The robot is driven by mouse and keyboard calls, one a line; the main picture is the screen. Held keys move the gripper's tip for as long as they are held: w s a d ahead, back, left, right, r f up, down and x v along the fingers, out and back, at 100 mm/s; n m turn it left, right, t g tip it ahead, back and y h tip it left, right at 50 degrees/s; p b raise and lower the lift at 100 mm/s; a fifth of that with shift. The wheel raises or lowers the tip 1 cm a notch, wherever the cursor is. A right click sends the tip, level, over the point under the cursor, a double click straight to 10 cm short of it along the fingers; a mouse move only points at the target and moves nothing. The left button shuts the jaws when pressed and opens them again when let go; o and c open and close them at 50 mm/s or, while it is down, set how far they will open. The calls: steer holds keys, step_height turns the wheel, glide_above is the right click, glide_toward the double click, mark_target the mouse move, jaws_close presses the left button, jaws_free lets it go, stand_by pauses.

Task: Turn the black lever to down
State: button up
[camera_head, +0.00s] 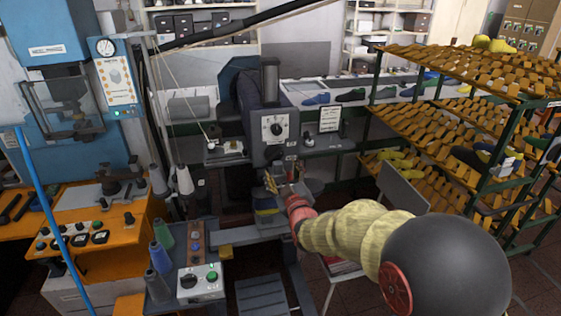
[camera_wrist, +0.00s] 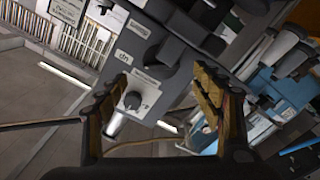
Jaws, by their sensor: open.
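My gripper (camera_head: 281,176) is in front of the grey machine (camera_head: 266,108), below its dial. In the wrist view my gripper (camera_wrist: 160,82) is open, its two yellow-padded fingers apart with nothing between the pads. Beyond them is a grey panel with small white labels, one reading like "dn". A dark stubby bar (camera_wrist: 172,50) stands out from this panel, past the fingertips; it may be the black lever, but I cannot be sure. A round dark knob (camera_wrist: 133,100) shows by the left finger.
An orange bench (camera_head: 85,225) with buttons stands at the left. A small control box (camera_head: 200,283) and thread cones are at the lower front. Dark floor shows beneath the machine.

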mark_target(275, 155)
steer(key=x, duration=0.7)
steer(key=shift+f, duration=0.15)
steer(key=shift+c, duration=0.4)
steer(key=c, duration=1.1)
